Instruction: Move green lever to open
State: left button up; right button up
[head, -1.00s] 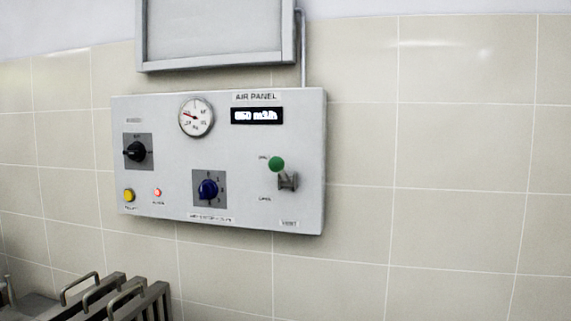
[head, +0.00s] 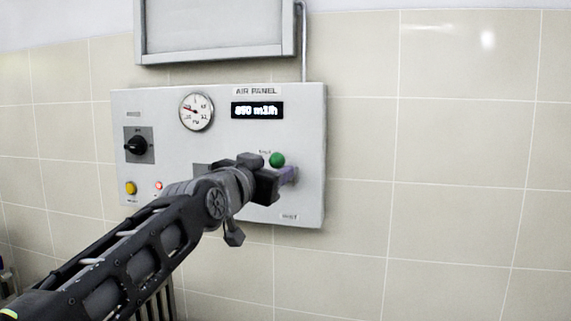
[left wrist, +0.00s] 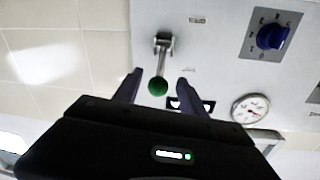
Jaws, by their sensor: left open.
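The green lever (head: 277,160) sits at the lower right of the grey air panel (head: 225,95); its ball knob shows just beyond my gripper in the head view. In the left wrist view the green knob (left wrist: 157,86) hangs on a metal stem from its bracket, between and just ahead of the two fingertips. My left gripper (head: 288,176) is open at the lever; it also shows in the left wrist view (left wrist: 160,80). The lever's bracket is mostly hidden by the gripper in the head view. My right gripper is not in view.
The panel also carries a gauge (head: 196,111), a display (head: 257,110), a black rotary switch (head: 137,146) and a yellow button (head: 131,188). A blue knob (left wrist: 270,37) is near the lever. The tiled wall to the right is clear.

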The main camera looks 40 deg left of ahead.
pick_arm(q)
jog(key=shift+w, duration=0.1)
jog(key=p+x, duration=0.4)
jog(key=x, duration=0.3)
jog(key=shift+r, duration=0.1)
jog(key=shift+w+a, duration=0.1)
jog(key=shift+w, duration=0.25)
jog(key=shift+c, duration=0.6)
grip_shut()
dwell(0.4)
